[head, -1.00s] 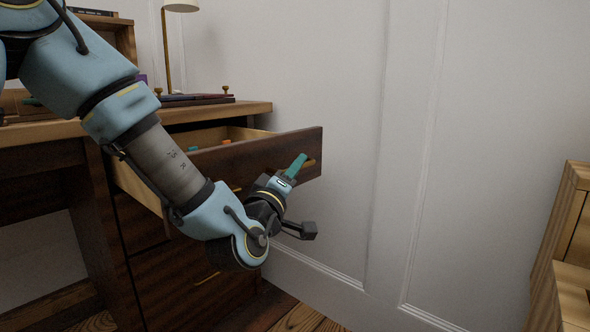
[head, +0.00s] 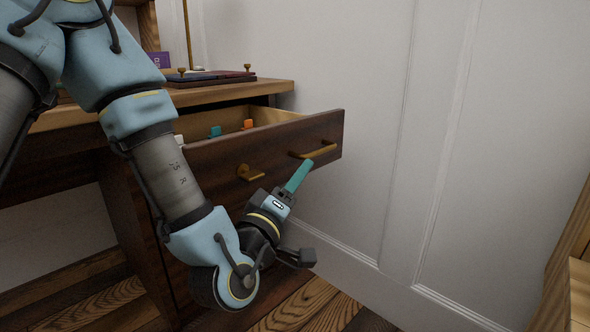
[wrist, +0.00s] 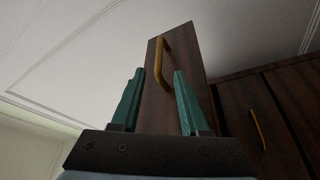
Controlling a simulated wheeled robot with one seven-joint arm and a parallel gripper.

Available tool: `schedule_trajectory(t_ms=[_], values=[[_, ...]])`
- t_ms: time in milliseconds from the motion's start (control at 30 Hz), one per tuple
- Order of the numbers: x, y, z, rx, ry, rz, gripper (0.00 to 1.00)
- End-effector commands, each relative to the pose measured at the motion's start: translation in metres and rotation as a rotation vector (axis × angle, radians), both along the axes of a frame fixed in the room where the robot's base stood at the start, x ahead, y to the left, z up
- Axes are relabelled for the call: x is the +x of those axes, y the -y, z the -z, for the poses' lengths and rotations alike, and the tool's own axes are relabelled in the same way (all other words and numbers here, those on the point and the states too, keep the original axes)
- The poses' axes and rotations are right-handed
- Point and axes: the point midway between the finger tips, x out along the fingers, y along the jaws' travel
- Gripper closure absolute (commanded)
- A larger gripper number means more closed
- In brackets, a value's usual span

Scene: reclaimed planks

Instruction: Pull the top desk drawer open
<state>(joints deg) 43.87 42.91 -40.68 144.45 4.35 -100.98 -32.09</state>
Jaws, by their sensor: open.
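The top desk drawer (head: 225,152) stands pulled out from the desk, its inside showing. Its dark wooden front carries a brass bar handle (head: 318,151). My gripper (head: 300,176), with teal fingers, is just below and in front of this handle in the head view. In the wrist view the open fingers (wrist: 156,100) are spread apart, and the handle (wrist: 160,62) appears ahead beyond their tips. The fingers look clear of the handle. The drawer's near side is partly hidden by my arm.
Another brass handle (head: 250,173) is lower left; it also shows in the wrist view (wrist: 258,130). Small teal (head: 215,131) and orange (head: 248,124) items lie in the drawer. A dark flat item (head: 210,77) lies on the desktop. A white wall (head: 350,70) stands to the right; wooden furniture (head: 578,290) is far right.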

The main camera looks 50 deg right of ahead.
Motion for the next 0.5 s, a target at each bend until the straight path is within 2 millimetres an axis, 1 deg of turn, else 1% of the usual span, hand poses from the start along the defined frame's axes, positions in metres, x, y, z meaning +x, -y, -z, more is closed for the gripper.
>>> schedule_trajectory(t_ms=[33,233,500], values=[[-0.001,-0.003,-0.005,0.006,-0.003,0.001,0.55],[-0.004,-0.012,-0.001,0.003,-0.002,0.000,0.55],[-0.005,-0.016,0.003,0.001,0.000,-0.001,0.55]])
